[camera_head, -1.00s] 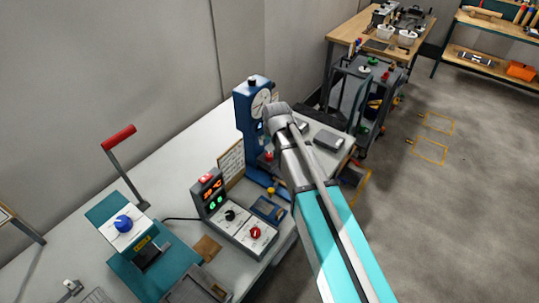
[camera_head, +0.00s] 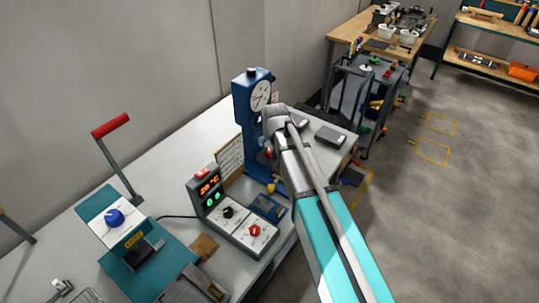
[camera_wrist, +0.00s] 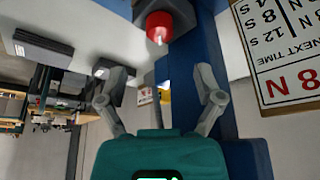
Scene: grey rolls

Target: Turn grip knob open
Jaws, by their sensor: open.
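No label tells me which knob is the grip knob. In the wrist view a red knob (camera_wrist: 160,27) sits on a dark block by the blue column, ahead of my gripper (camera_wrist: 157,78). The gripper's two fingers are spread wide and empty, and the knob is apart from them. In the head view the blue stand (camera_head: 247,112) has a round white dial (camera_head: 260,96), and my arm partly covers its right side. The control box (camera_head: 232,222) carries a black knob (camera_head: 228,212) and a red knob (camera_head: 254,230). A blue knob (camera_head: 115,217) tops the teal machine.
A printed board (camera_wrist: 283,55) stands close on the right in the wrist view. A red-handled lever (camera_head: 111,126) rises at the left. Dark flat blocks (camera_head: 330,136) lie on the bench beyond my arm. Open floor lies to the right.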

